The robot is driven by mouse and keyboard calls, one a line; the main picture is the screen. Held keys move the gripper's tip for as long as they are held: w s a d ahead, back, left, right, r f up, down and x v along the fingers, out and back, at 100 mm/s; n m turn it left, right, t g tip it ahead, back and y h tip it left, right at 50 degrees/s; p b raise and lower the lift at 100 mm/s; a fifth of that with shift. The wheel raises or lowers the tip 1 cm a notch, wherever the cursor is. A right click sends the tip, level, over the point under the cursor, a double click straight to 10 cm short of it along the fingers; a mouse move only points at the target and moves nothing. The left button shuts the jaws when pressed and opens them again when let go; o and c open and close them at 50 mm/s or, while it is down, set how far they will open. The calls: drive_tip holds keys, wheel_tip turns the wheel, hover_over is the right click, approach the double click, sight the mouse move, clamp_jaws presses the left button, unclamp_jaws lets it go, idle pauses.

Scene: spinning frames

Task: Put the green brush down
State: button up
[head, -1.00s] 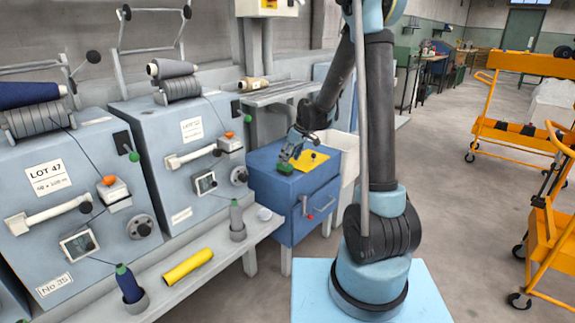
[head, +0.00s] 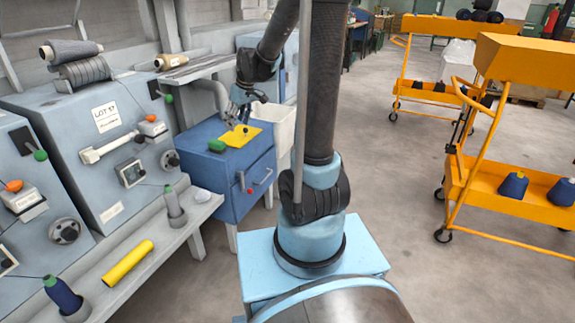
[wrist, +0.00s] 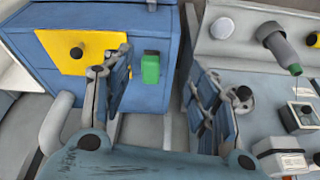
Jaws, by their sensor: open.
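The green brush (head: 217,146) lies on the blue cabinet's top (head: 203,134), near its left front edge and beside a yellow sheet (head: 240,136). In the wrist view the brush (wrist: 150,69) shows as a green block with a dark strip along one side. My gripper (head: 236,112) is above the cabinet top, over the yellow sheet and apart from the brush. In the wrist view the fingers of my gripper (wrist: 163,80) are spread wide with nothing between their tips; the brush shows beyond the gap.
A dark knob (wrist: 76,53) sits on the yellow sheet. A grey machine bench (head: 150,250) with a yellow tube (head: 128,263) and spools stands left of the cabinet. A white bin (head: 277,125) is behind it. Orange trolleys (head: 525,180) stand at right; floor between is clear.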

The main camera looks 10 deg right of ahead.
drive_tip(key=s+d+r+m+h, duration=0.15)
drive_tip(key=s+d, duration=0.25)
drive_tip(key=s, duration=0.4)
drive_tip(key=s+d+m, duration=0.2)
drive_tip(key=s+d, duration=0.3)
drive_tip(key=s, duration=0.3)
drive_tip(key=s+d+f+m, duration=0.2)
drive_tip(key=s+d+f, duration=0.1)
drive_tip(key=s, duration=0.4)
drive_tip(key=s+d+f+m+h, duration=0.1)
drive_tip(key=s+d+f+m, duration=0.1)
drive_tip(key=s, duration=0.5)
drive_tip(key=shift+s+d+f+m+g, duration=0.3)
drive_tip(key=shift+d+f+m, duration=0.1)
drive_tip(key=shift+f, duration=0.1)
drive_tip(key=shift+h, duration=0.25)
drive_tip(key=shift+w+f, duration=0.2)
drive_tip(key=shift+w, duration=0.25)
drive_tip(key=shift+o, duration=0.5)
